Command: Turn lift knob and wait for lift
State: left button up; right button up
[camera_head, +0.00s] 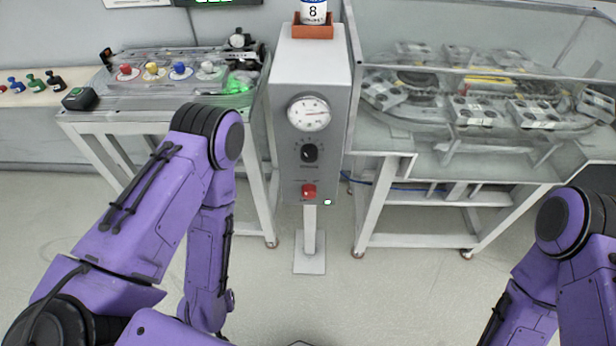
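A grey control post (277,160) stands upright in the middle of the head view. Its front carries a round white dial (308,113), a black knob (309,153) below it and a red knob or button (309,190) lowest. The labels are too small to read, so I cannot tell which one is the lift knob. A small green light (327,202) glows at the lower right of the panel. My purple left arm is bent at the left and my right arm is at the right edge. Neither gripper shows, and neither arm touches the post.
A white cup marked 8 (313,12) sits in an orange holder (313,30) on the post. A table with coloured knobs (180,71) stands left. A glass-covered ring track (480,110) stands right. The floor before the post is clear.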

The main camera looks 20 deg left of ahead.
aim_at(308, 191)
jog(key=u, duration=2.1)
jog(key=k, duration=1.1)
jog(key=z, duration=2)
